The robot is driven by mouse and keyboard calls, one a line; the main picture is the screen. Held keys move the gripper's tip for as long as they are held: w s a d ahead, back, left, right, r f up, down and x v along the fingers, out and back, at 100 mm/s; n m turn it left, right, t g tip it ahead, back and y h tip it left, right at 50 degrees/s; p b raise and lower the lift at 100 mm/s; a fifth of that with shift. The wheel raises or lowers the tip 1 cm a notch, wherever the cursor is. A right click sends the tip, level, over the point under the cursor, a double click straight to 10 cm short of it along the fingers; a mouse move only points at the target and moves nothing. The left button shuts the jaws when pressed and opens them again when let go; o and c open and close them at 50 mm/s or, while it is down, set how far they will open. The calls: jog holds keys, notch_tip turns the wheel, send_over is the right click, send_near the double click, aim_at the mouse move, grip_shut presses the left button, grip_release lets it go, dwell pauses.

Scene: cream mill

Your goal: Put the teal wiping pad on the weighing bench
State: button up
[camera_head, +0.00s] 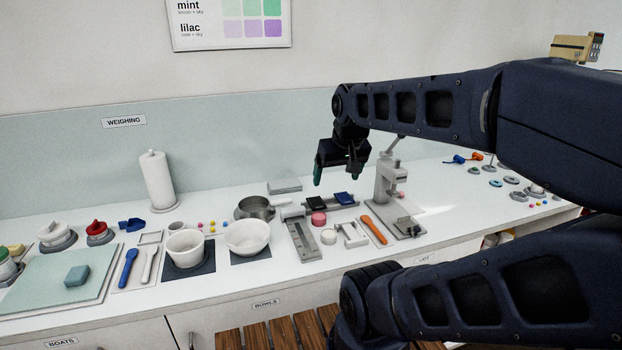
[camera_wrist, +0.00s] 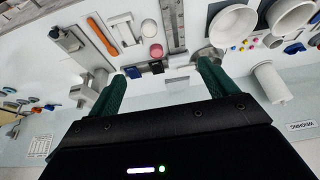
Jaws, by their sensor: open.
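A small teal block that looks like the wiping pad (camera_head: 77,275) lies on a pale green board (camera_head: 40,290) at the left end of the white weighing bench (camera_head: 215,285). A WEIGHING sign (camera_head: 124,121) is on the panel behind the bench. My gripper (camera_head: 338,180) hangs above the back middle of the bench, well to the right of the pad. In the wrist view my gripper (camera_wrist: 162,70) shows its green fingers spread apart with nothing between them. I cannot make out the pad in the wrist view.
White bowls (camera_head: 247,237) stand on dark mats, with a metal pan (camera_head: 255,208) behind. A paper roll (camera_head: 157,180) stands at the back. A grey press (camera_head: 390,185) stands just right of my gripper, near an orange-handled tool (camera_head: 374,229). The bench front edge is narrowly clear.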

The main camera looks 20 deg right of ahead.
dwell(0.4)
jog(key=w+a+f+m+g+y, duration=0.1)
jog(key=w+a+g+y, duration=0.2)
jog(key=a, duration=0.6)
jog(key=w+a+f+m+y, duration=0.1)
jog(key=w+a+y, duration=0.2)
jog(key=w+a, duration=0.5)
jog(key=m+g+y, duration=0.2)
jog(key=m+y, duration=0.5)
jog(key=m, duration=0.9)
send_over(79, 272)
jog(key=d, duration=1.1)
jog(key=f, duration=2.1)
jog(key=shift+w+d+f, duration=0.1)
jog(key=shift+w, duration=0.1)
jog(key=shift+x, duration=5.5)
jog(key=shift+c, duration=0.3)
jog(key=c, duration=1.1)
